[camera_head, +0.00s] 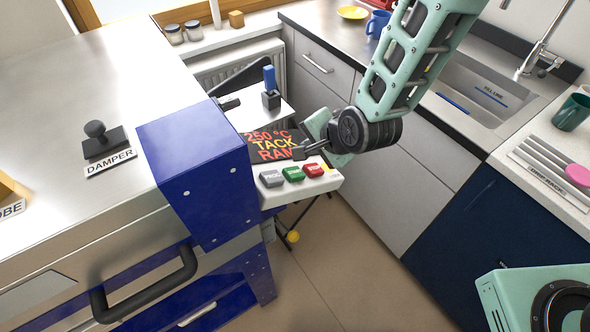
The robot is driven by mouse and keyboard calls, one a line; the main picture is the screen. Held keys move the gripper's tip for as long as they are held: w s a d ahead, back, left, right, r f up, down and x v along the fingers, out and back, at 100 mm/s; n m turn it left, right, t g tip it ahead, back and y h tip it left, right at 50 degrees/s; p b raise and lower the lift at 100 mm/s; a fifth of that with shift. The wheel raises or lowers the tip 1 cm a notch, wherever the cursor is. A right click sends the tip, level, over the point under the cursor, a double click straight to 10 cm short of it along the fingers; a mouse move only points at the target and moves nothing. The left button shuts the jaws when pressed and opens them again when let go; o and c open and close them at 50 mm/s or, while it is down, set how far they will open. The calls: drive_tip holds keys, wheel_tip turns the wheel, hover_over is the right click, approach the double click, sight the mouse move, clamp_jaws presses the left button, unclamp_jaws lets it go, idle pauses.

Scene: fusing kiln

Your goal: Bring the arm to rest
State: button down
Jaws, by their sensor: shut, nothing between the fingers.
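My arm reaches down from the top of the head view, in pale green links with a dark round joint. My gripper (301,152) is at its lower end, shut and empty, just in front of the kiln's display (264,146). It covers the right part of the display, which reads "250 °C TACK" and a cut-off third line. Grey, green (293,174) and red (314,170) buttons sit on the panel just below the gripper. I cannot tell whether the fingers touch the panel.
The kiln (90,90) fills the left, with a blue corner housing (198,165), a black handle (145,285) and a damper knob (95,131). A counter with a sink (475,95) and drying rack (550,165) runs along the right. The floor (345,280) between is open.

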idle(0.4)
drive_tip(key=s+d+r+n+g+h, duration=0.2)
drive_tip(key=s+d+r+n, duration=0.3)
drive_tip(key=s+r+n, duration=0.3)
drive_tip(key=s+d+r+n+g+h, duration=0.2)
drive_tip(key=s+d+r+n+g, duration=0.2)
drive_tip(key=s, duration=1.1)
wheel_tip(320, 180, up, 4)
drive_tip(key=d+n, duration=0.2)
drive_tip(key=n, duration=0.2)
drive_tip(key=shift+s+r+n+g, duration=0.15)
drive_tip(key=shift+s+n+g, duration=0.15)
drive_tip(key=shift+n, duration=0.1)
